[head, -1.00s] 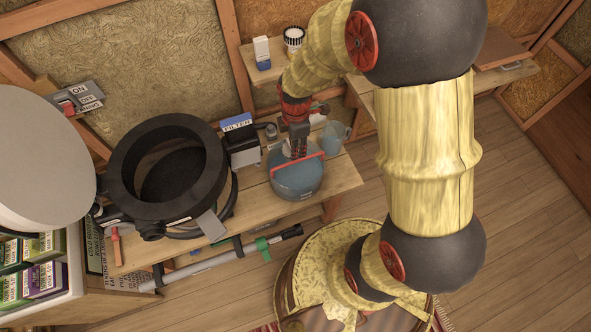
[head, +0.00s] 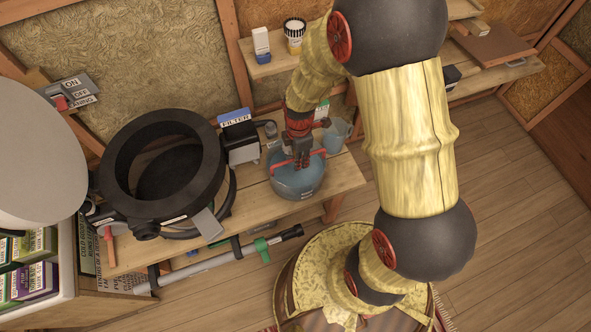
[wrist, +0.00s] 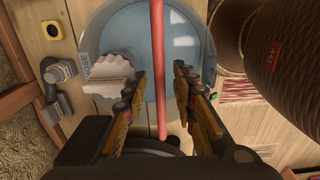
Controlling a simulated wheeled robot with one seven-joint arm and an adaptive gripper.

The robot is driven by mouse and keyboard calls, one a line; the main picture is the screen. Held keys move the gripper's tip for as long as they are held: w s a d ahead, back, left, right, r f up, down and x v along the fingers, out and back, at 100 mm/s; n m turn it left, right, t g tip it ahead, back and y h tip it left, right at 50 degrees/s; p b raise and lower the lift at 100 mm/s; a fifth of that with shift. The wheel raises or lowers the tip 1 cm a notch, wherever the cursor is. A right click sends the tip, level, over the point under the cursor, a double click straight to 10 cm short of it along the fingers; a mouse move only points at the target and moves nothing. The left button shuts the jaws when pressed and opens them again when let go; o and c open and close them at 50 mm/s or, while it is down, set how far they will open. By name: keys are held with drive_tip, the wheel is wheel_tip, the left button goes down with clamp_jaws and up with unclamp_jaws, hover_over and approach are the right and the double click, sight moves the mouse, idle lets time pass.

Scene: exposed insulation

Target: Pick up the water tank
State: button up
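The water tank (head: 299,184) is a round, clear bluish container with a red handle. It stands near the right end of the wooden bench. My gripper (head: 301,163) is directly over it, pointing down, and partly hides its top. In the wrist view, the tank (wrist: 195,38) fills the upper middle, and its red handle (wrist: 158,60) runs lengthwise between the two fingers. My gripper (wrist: 160,84) is open there, with a visible gap on each side of the handle. I cannot tell whether the fingertips are level with the handle.
A black ring-shaped device (head: 112,178) and a filter box (head: 240,142) stand left of the tank on the bench (head: 345,176). A clear jug (head: 335,135) is close behind its right side.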

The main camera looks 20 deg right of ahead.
drive_tip(key=shift+f, duration=0.2)
idle(0.5)
drive_tip(key=shift+c, duration=0.6)
clamp_jaws()
idle(0.6)
drive_tip(key=shift+w+r, duration=0.1)
drive_tip(key=shift+w, duration=0.1)
